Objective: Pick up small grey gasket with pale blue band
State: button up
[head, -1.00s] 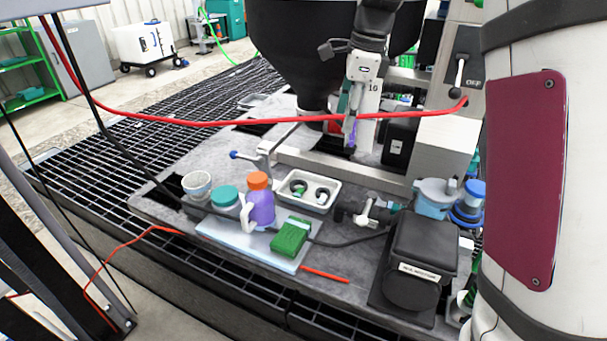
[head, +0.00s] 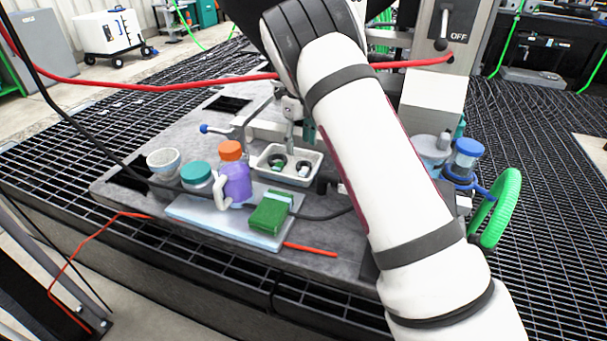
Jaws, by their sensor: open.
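A white tray (head: 262,170) on the grey work surface holds two small dark ring-shaped gaskets, a left one (head: 278,161) and a right one (head: 303,168). Each has a small coloured band. The bands are too small for me to tell for certain which is pale blue. My gripper (head: 290,143) is open and points down just above the back of the tray, near the left gasket. It looks apart from both gaskets. My arm hides part of the scene to its right.
A purple bottle with orange cap (head: 236,185), a teal-lidded jar (head: 197,180) and a pale cup (head: 164,163) stand left of the tray. A green block (head: 269,213) lies on a light blue board (head: 220,222) in front. A red hose (head: 160,88) crosses behind.

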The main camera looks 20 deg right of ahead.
aim_at(302, 170)
jog(key=shift+d+f+b, duration=0.15)
jog(key=shift+f+b, duration=1.05)
jog(key=shift+f, duration=2.4)
jog(key=c, duration=0.9)
